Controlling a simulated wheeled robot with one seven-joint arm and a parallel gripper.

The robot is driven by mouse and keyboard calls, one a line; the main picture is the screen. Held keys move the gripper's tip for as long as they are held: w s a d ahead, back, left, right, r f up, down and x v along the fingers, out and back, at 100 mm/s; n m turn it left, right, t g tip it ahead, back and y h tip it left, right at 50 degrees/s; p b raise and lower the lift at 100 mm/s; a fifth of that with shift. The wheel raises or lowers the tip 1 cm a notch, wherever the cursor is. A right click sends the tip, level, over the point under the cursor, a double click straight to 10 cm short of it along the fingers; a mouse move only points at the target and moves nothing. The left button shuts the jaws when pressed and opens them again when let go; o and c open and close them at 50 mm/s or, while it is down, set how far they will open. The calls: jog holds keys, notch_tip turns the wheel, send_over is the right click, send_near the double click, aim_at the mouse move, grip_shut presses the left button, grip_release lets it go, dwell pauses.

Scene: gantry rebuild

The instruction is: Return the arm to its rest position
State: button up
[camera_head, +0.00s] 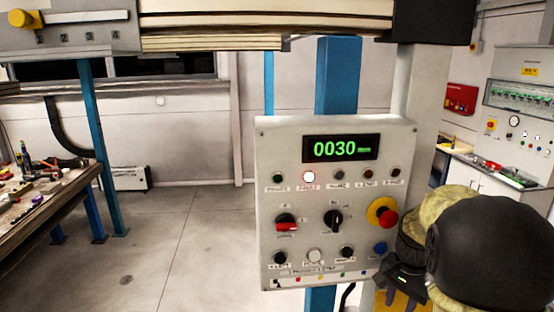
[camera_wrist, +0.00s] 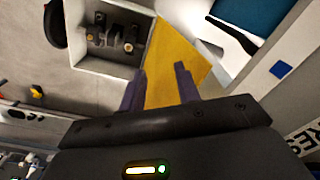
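My gripper (camera_wrist: 160,88) shows in the wrist view with its two dark fingers apart and nothing held between them. Beyond the fingers lies a yellow surface (camera_wrist: 176,52). In the head view my arm fills the lower right, and my gripper (camera_head: 398,290) is partly hidden behind it, close to the lower right corner of a grey control panel (camera_head: 268,200). I cannot tell whether it touches the panel.
The panel carries a green 0030 display (camera_head: 341,148), knobs and a red stop button (camera_head: 387,218). It stands by a blue post (camera_head: 338,80). A cluttered bench (camera_head: 60,198) is at left. Open floor (camera_head: 190,240) lies between. An overhead beam (camera_head: 260,20) crosses the top.

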jog(key=s+a+f+n+t+b, duration=0.2)
jog(key=s+a+f+n+b, duration=0.1)
jog(key=s+a+f+n, duration=0.6)
jog(key=s+a+n, duration=0.1)
jog(key=s+a, duration=0.1)
jog(key=a, duration=0.1)
jog(key=shift+s+a+f, duration=0.15)
jog(key=shift+a, duration=0.1)
